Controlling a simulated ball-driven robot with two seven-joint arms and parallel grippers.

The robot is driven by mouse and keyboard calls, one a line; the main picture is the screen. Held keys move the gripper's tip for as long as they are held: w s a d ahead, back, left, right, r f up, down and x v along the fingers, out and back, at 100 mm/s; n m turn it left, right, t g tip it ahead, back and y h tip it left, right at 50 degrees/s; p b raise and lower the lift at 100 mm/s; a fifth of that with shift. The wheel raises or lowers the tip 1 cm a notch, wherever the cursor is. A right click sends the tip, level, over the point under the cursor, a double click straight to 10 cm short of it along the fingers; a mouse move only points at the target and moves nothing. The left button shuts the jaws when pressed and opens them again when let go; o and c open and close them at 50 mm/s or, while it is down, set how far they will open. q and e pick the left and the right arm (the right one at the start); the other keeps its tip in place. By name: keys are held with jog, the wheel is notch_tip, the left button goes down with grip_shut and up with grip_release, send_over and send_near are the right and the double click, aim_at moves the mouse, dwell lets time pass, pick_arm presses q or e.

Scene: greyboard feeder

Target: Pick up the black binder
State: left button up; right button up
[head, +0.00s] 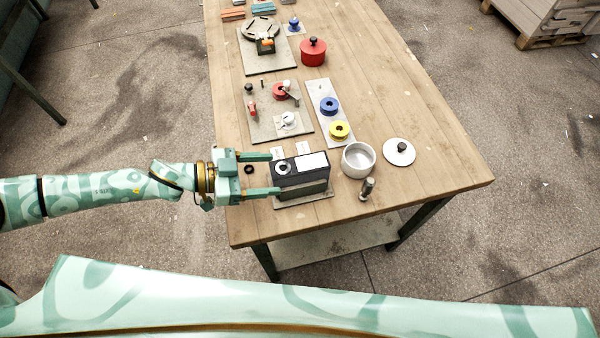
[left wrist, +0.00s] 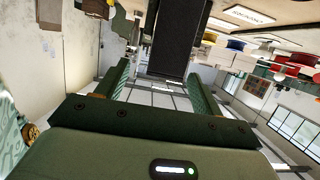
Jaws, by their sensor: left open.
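The black binder (head: 303,189) stands on a small grey board (head: 318,200) near the table's front left edge. It has a white label and a round ring on its upper face. My left gripper (head: 277,173) comes in from the left and is open, with its two fingers reaching toward the binder's left end. In the left wrist view the dark binder (left wrist: 178,40) lies ahead, between the lines of the open fingers. I cannot tell whether the fingertips touch it. My right gripper is not in view.
Right of the binder are a white pot (head: 359,161), a metal peg (head: 367,189) and a white lid (head: 399,152). Behind it are boards (head: 262,128) with red and white parts, blue and yellow rings (head: 340,130) and a red pot (head: 313,52). The table's right front is clear.

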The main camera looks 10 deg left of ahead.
aim_at(293, 170)
pick_arm(q)
jog(key=x, duration=0.4)
jog(key=b+x, duration=0.1)
jog(key=x, duration=0.2)
jog(key=shift+w+a+f, duration=0.1)
jog(key=shift+w, duration=0.25)
jog(key=c, duration=1.2)
